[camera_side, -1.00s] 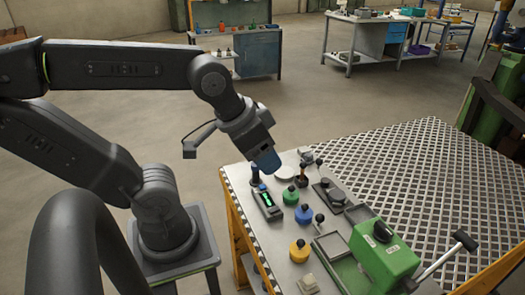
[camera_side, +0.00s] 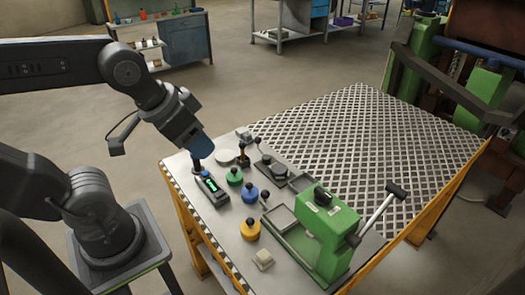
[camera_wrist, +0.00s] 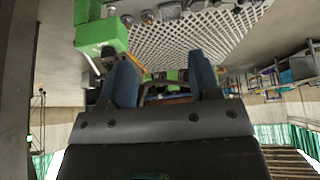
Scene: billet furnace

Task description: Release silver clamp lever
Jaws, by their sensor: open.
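A green clamp block (camera_side: 325,235) stands at the front right of the bench. A silver lever (camera_side: 377,213) with a dark grip slants up and to the right from its side. In the wrist view, a green block (camera_wrist: 102,35) is at the upper left with a thin pale rod below it. My gripper (camera_side: 203,148) is above the bench's back left corner, close over a small dark post, well away from the silver lever. In the wrist view, the blue fingers of my gripper (camera_wrist: 163,80) are apart with nothing held between them.
Near my gripper are a dark box with a green display (camera_side: 210,189) and a white disc (camera_side: 227,156). Green (camera_side: 234,177), blue (camera_side: 250,194) and yellow (camera_side: 250,230) knobs stand on the bench. The perforated bench top (camera_side: 385,135) at the right is clear.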

